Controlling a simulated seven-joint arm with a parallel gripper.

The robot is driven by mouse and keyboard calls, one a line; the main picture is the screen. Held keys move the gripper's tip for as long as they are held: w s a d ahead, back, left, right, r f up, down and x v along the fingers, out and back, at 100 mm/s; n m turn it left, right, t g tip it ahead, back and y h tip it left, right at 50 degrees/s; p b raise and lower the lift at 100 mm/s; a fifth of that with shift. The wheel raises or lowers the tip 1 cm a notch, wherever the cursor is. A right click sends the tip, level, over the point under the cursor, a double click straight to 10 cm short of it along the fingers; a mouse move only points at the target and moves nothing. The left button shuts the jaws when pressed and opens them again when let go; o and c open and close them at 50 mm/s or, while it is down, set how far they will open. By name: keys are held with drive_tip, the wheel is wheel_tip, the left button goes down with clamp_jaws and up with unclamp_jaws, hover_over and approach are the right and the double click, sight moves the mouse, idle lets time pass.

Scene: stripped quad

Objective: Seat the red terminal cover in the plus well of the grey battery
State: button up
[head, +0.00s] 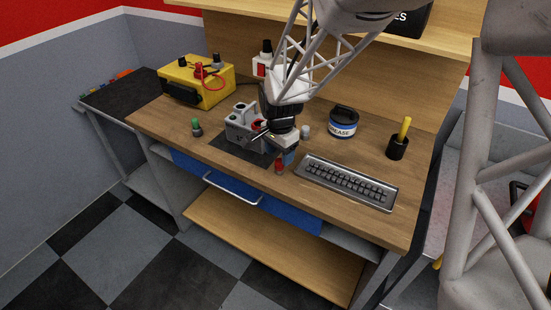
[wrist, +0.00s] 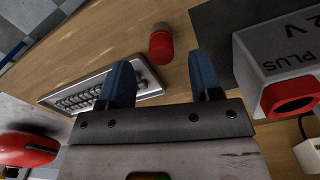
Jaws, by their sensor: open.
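My gripper (head: 289,157) has blue fingers, spread open and empty (wrist: 160,72), just above and beside the cover in the head view. The grey battery (head: 240,131) stands left of my gripper. In the wrist view the battery (wrist: 270,58) carries the word PLUS beside the red-rimmed plus well (wrist: 291,97), which looks empty. My wrist hides part of the battery in the head view.
A dark mat (head: 226,151) lies under the battery. A keyboard (head: 349,183) lies right of the cover. A green-topped piece (head: 196,127), a small grey cylinder (head: 305,132), a grease tin (head: 343,122) and a yellow box (head: 190,85) stand around. Bare wood lies at the front left.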

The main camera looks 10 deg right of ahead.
sight(279, 161)
drive_tip(key=shift+f, duration=2.25)
drive_tip(key=c, duration=1)
drive_tip(key=shift+r, duration=0.15)
drive_tip(key=shift+w+r, duration=0.1)
drive_tip(key=shift+r, duration=1.35)
drive_tip(key=shift+s+r, duration=0.25)
drive_tip(key=shift+s, duration=0.05)
drive_tip(key=s, duration=0.5)
drive_tip(key=s+r, duration=0.1)
drive_tip(key=s, duration=0.9)
drive_tip(key=shift+s+d+r, duration=0.15)
drive_tip(key=shift+s+r, duration=0.05)
drive_tip(key=shift+s, duration=0.05)
